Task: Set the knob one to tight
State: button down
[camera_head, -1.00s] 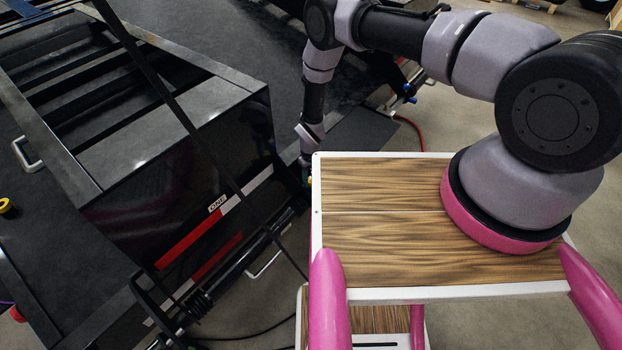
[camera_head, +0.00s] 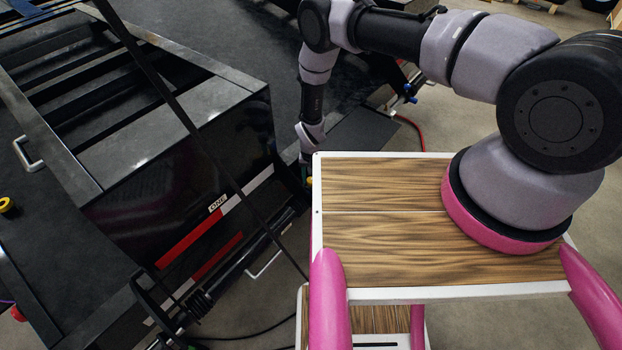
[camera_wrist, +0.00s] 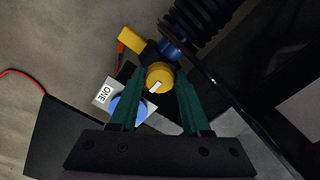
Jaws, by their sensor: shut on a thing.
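In the wrist view, my gripper (camera_wrist: 157,82) has its two green fingers on either side of a round yellow knob (camera_wrist: 160,71), shut on it. A white pointer mark on the knob's face slants toward the lower left. A white plate with the label "ONE" (camera_wrist: 104,95) and a blue disc (camera_wrist: 127,108) lie beside the knob, the disc partly behind the left finger. In the head view, the fingers and knob are mostly hidden behind my wooden top. The knob's tight mark cannot be made out.
In the wrist view, a yellow-handled part (camera_wrist: 131,40), a blue fitting (camera_wrist: 172,48) and a black corrugated hose (camera_wrist: 205,18) sit close to the knob. A red cable (camera_wrist: 22,76) lies at the left. The black trailer (camera_head: 180,150) fills the head view's left side.

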aim_at(311, 180)
jog(key=shift+w, duration=0.1)
dwell(0.4)
jog(key=shift+c, duration=1.9)
grip_release()
notch_tip(311, 180, up, 11)
jog(key=shift+f, duration=0.1)
